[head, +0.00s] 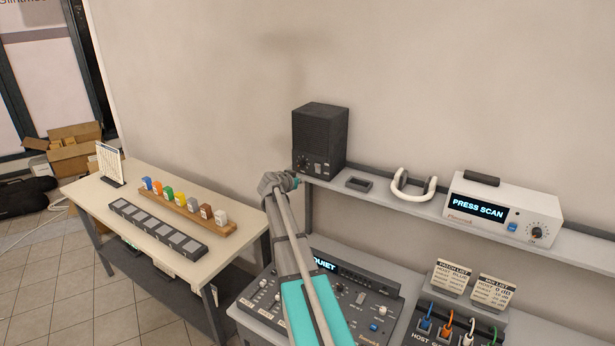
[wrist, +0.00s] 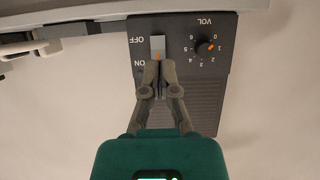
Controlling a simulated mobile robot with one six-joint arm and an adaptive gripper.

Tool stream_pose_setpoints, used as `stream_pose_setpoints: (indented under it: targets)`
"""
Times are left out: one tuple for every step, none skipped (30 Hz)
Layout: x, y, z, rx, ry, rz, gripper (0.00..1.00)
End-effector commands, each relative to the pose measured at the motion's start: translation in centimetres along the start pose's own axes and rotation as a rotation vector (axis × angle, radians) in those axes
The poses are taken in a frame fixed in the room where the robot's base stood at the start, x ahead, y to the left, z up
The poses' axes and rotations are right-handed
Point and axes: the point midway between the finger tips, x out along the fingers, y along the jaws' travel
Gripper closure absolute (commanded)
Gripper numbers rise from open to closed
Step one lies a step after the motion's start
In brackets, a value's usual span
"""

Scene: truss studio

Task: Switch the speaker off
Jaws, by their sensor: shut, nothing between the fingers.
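The speaker (head: 320,140) is a black box at the left end of the wall shelf. The wrist view shows its front panel upside down, with a pale rocker switch (wrist: 157,46) between the words OFF and ON. An orange mark shows at the switch's ON end. A VOL knob (wrist: 204,47) sits beside it, its orange pointer near 1. My gripper (wrist: 158,68) is shut and empty, its tips at the ON end of the switch; I cannot tell whether they touch it. In the head view my gripper (head: 291,181) is at the speaker's lower front.
The shelf (head: 395,203) also holds a small dark tray (head: 358,184), white headphones (head: 413,187) and a scanner box (head: 503,207) reading PRESS SCAN. Below is a mixing console (head: 345,298) reading QUIET. A side table (head: 90,193) with coloured blocks stands left.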

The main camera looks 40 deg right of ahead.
Motion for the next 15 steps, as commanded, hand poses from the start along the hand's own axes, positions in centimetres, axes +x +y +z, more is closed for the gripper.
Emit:
stream_pose_setpoints:
  targets:
    - [-1.0, 0.2, 0.4, -0.001, 0.0, 0.0, 1.0]
    - [-1.4, 0.2, 0.6, -0.001, 0.0, 0.0, 1.0]
    - [-1.9, 0.2, 0.7, -0.001, 0.001, -0.001, 1.0]
    - [-2.2, 0.1, 0.9, -0.001, 0.001, -0.001, 1.0]
    - [-2.5, 0.1, 1.0, -0.001, 0.0, -0.001, 1.0]
    - [-2.9, 0.1, 1.1, -0.001, 0.0, -0.001, 1.0]
    - [-3.1, 0.1, 1.2, -0.001, 0.0, 0.0, 1.0]
    - [-3.3, 0.1, 1.3, -0.001, 0.0, 0.0, 1.0]
    - [-3.5, 0.1, 1.4, 0.0, 0.0, 0.001, 1.0]
    - [-3.6, 0.1, 1.5, 0.0, 0.0, 0.001, 1.0]
    - [-3.8, 0.1, 1.5, 0.0, 0.0, 0.001, 1.0]
    - [-3.9, 0.1, 1.6, 0.0, 0.0, 0.001, 1.0]
    - [-3.9, 0.1, 1.6, 0.0, 0.0, 0.001, 1.0]
    - [-3.9, 0.1, 1.6, 0.001, 0.0, 0.002, 1.0]
    - [-4.0, 0.1, 1.6, 0.001, 0.0, 0.002, 1.0]
